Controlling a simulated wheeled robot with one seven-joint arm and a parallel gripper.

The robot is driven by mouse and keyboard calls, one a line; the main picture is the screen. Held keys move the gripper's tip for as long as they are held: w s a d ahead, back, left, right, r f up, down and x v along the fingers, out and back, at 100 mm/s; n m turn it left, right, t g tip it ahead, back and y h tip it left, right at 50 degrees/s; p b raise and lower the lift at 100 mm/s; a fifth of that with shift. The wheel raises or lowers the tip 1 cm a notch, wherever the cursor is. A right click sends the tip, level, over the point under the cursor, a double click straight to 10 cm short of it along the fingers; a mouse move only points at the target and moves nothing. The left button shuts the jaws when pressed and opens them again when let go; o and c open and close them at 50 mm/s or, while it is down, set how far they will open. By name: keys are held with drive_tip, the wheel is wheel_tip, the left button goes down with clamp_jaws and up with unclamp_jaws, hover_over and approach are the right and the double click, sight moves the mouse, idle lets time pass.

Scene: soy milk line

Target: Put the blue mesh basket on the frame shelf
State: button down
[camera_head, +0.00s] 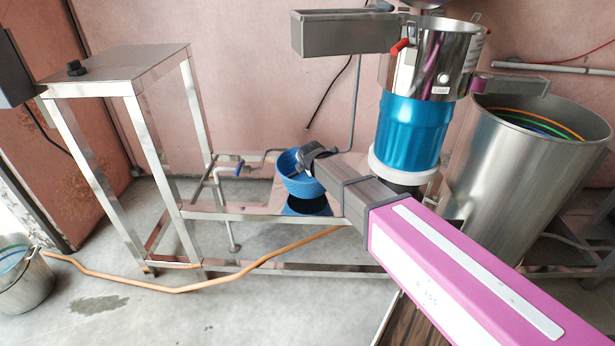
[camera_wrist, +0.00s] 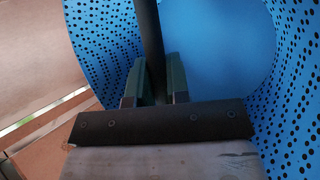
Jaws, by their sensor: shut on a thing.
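The blue mesh basket (camera_head: 302,186) is in my gripper (camera_head: 312,158), above the low shelf of the steel frame. In the wrist view the basket's perforated blue wall (camera_wrist: 100,45) curves around both sides. My gripper's fingers (camera_wrist: 154,82) are shut on a dark upright strip of it, beside a plain blue round area. The frame shelf (camera_head: 255,207) is a shiny steel plate. A darker blue patch below the basket looks like its reflection. Whether the basket touches the shelf cannot be told.
A tall steel stand (camera_head: 125,70) rises at the left. A blue and steel machine (camera_head: 412,130) stands right of the basket, with a large steel drum (camera_head: 515,165) beyond.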

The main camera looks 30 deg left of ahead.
sight(307, 178)
drive_tip(key=shift+f, duration=1.95)
drive_tip(key=c, duration=1.1)
unclamp_jaws()
drive_tip(key=shift+f, duration=0.1)
drive_tip(key=v, duration=1.2)
